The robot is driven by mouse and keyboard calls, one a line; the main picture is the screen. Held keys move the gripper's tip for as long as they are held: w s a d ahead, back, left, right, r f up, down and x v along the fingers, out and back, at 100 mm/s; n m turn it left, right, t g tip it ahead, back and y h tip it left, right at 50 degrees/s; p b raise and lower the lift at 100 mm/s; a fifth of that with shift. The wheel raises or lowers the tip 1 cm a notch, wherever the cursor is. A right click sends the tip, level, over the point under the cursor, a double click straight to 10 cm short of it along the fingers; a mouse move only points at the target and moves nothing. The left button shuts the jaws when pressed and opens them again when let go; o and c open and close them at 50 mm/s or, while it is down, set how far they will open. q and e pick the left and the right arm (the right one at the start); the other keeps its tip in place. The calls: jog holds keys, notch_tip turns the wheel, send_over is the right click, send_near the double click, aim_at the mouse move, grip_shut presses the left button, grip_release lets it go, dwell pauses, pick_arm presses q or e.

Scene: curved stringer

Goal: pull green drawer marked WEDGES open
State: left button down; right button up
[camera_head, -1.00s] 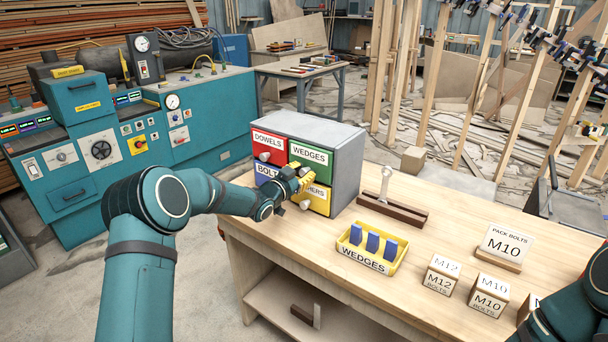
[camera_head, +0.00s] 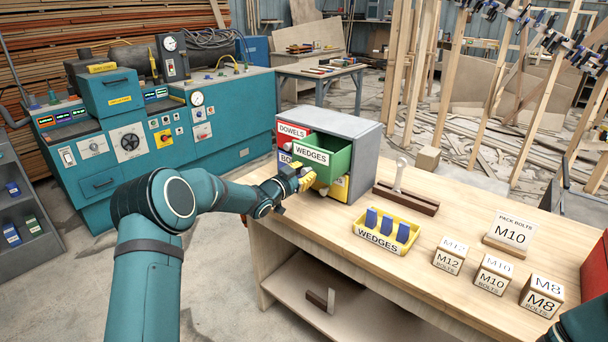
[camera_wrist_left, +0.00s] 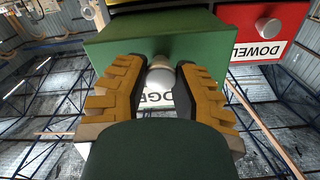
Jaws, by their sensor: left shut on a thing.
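The green drawer marked WEDGES (camera_head: 326,160) sticks out of the grey drawer cabinet (camera_head: 366,152), and its open top shows. In the left wrist view the green drawer front (camera_wrist_left: 203,48) fills the upper middle, its label partly hidden. My left gripper (camera_head: 306,178) is at the drawer front. In the left wrist view its yellow-padded fingers (camera_wrist_left: 160,82) are shut on the drawer's round knob (camera_wrist_left: 160,72). My right gripper is not in view; only part of my right arm shows at the lower right.
A red DOWELS drawer (camera_head: 291,131) sits shut beside the green one. A yellow WEDGES tray (camera_head: 366,238) with blue wedges stands in front of the cabinet. A brown wooden piece (camera_head: 408,199) and bolt blocks (camera_head: 493,277) stand to the right on the workbench.

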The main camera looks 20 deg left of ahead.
pick_arm(q)
jog(key=shift+w+r, duration=0.15)
jog(key=c, duration=0.7)
grip_release()
jog(key=v, duration=1.2)
jog(key=shift+d, duration=0.1)
